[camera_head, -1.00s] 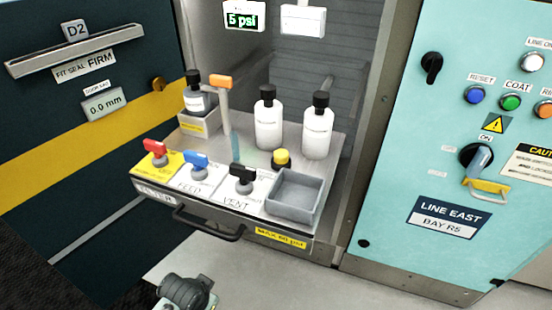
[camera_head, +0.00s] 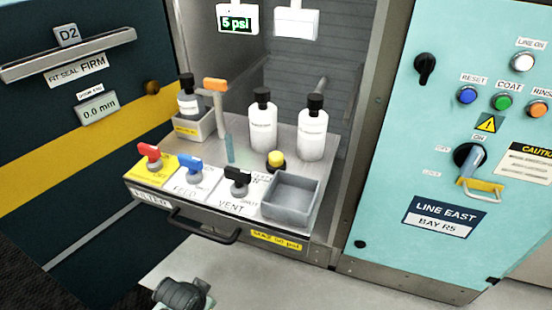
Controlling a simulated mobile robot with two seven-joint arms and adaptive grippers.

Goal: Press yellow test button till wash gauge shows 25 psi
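The yellow test button (camera_head: 276,158) sits on a dark base on the pull-out shelf, behind the grey tray and in front of the white bottles. A gauge display (camera_head: 237,20) at the top of the bay reads 5 psi in green. Part of one of my arms (camera_head: 182,294) shows at the bottom edge, left of centre and well below the shelf. Its fingertips cannot be made out. No gripper touches the button.
Red (camera_head: 150,152), blue (camera_head: 189,165) and black (camera_head: 237,180) valve handles line the shelf front. A grey tray (camera_head: 293,197), two white bottles (camera_head: 262,128) and an orange-topped post (camera_head: 216,85) stand nearby. A drawer handle (camera_head: 196,228) juts forward. A teal panel (camera_head: 430,140) is at right.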

